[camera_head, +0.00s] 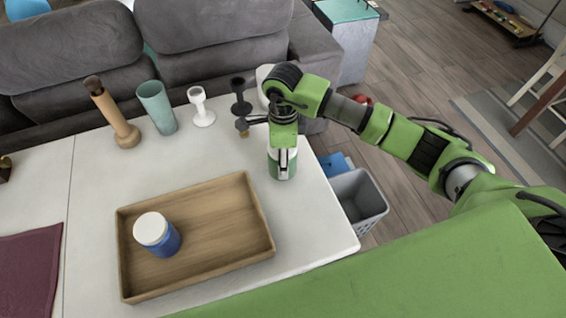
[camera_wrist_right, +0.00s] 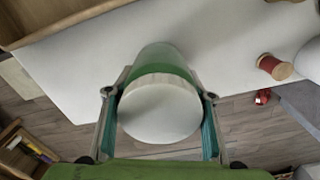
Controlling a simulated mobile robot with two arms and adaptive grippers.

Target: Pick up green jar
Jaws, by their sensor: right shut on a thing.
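The green jar (camera_head: 274,163) stands upright near the right edge of the white table, just right of the wooden tray. In the right wrist view the green jar (camera_wrist_right: 162,58) shows its round white lid (camera_wrist_right: 160,110) between the two fingers. My right gripper (camera_head: 284,160) reaches down from above and is shut on the jar, with a finger on either side. In the right wrist view the right gripper (camera_wrist_right: 160,118) frames the lid closely. The jar's base is partly hidden in both views. My left gripper is not in view.
A wooden tray (camera_head: 262,222) holds a blue jar with a white lid (camera_head: 166,246). Behind stand a wooden vase (camera_head: 112,112), a teal cup (camera_head: 157,106), a white candle holder (camera_head: 201,106) and a black one (camera_head: 240,100). A grey bin (camera_head: 362,200) stands beside the table.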

